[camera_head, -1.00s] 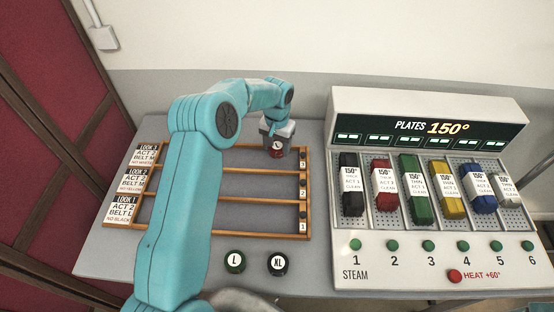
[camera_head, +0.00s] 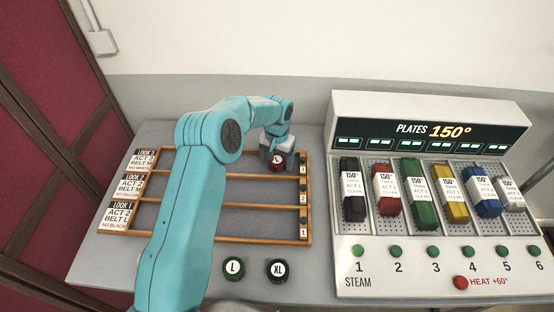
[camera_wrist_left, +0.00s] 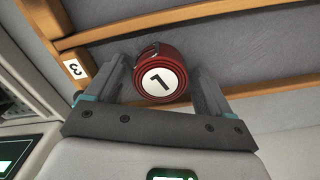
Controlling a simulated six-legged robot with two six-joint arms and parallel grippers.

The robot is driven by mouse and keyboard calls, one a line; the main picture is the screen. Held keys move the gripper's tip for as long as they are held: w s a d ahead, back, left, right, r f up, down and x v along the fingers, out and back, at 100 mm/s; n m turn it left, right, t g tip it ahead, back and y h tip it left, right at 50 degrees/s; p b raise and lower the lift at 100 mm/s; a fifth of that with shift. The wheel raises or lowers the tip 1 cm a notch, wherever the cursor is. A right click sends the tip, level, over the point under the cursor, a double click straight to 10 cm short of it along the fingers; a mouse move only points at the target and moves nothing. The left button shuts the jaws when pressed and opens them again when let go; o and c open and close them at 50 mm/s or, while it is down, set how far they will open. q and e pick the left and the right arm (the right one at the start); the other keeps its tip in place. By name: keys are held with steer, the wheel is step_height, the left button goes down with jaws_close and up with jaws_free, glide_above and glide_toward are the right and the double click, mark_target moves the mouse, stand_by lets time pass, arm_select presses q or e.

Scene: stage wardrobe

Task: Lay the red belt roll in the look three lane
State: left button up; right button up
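My right gripper is not in view.
A green L roll (camera_head: 234,268) and a black XL roll (camera_head: 278,269) stand on the table in front of the rack. The lanes look empty to the left, partly hidden by my arm.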

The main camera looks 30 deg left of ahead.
mark_target(277, 159)
arm_select(q)
steer(key=shift+s+r, duration=0.15)
steer(key=shift+r, duration=0.1)
step_height(277, 159, up, 12)
steer(key=p, duration=0.6)
steer(key=shift+r, duration=0.1)
